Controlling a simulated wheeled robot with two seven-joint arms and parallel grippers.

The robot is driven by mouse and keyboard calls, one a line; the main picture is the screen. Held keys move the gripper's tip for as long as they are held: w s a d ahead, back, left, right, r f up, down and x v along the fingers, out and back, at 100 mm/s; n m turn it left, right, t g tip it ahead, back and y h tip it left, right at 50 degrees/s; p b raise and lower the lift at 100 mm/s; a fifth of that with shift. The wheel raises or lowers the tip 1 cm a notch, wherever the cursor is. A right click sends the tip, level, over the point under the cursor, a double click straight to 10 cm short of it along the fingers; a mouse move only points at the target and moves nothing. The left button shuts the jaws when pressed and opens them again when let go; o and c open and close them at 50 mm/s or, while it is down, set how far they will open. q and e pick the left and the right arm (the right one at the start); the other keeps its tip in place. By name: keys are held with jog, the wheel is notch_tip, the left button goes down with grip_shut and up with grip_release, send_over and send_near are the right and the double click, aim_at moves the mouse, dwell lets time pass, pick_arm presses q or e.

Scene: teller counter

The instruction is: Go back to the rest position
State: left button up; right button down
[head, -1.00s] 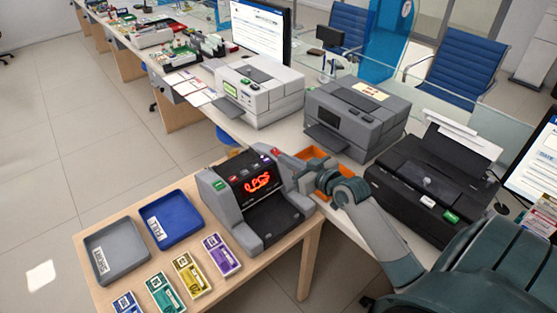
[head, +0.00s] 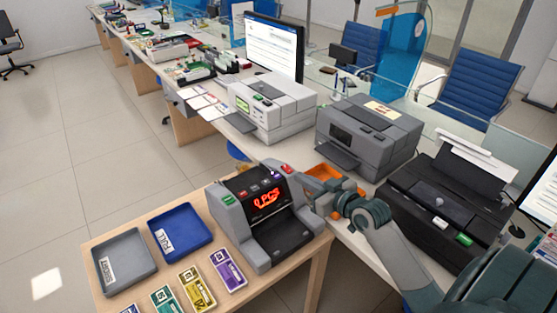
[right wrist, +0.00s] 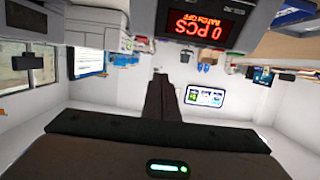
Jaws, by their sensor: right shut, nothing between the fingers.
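My right gripper (head: 309,186) is beside the right side of the banknote counter (head: 228,212), close to the orange tray (head: 318,172). In the right wrist view its two fingers (right wrist: 165,82) are together with nothing between them. In the head view the fingertips are small and hard to make out. The counter's red display (head: 266,199) is lit; in the right wrist view the display (right wrist: 216,27) reads 0 PCS. My left gripper is not in view.
A grey tray (head: 128,284), a blue tray (head: 196,245) and several banknote bundles (head: 229,270) are on the wooden table (head: 300,268). A black printer (head: 430,205) and a grey machine (head: 365,130) stand on the white desk near my right arm. Open floor lies left.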

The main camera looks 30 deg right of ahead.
jog(key=s+a+f+n+g, duration=0.1)
jog(key=s+a+f+g, duration=0.6)
jog(key=s+a+f, duration=0.75)
jog(key=s+a+f+g, duration=0.2)
jog(key=s+a, duration=0.1)
jog(key=s, duration=0.6)
jog(key=s+a+f+g, duration=0.2)
jog(key=s+a+g, duration=0.1)
jog(key=s, duration=0.6)
notch_tip(320, 180, down, 33)
jog(key=s+g+b, duration=0.1)
jog(key=s+b, duration=0.1)
jog(key=b, duration=0.1)
jog(key=s+d+f+g+h+b, duration=0.1)
jog(key=s+d+f, duration=0.1)
jog(key=s+f, duration=1.5)
jog(key=shift+d+f+b, duration=0.4)
jog(key=shift+f, duration=0.05)
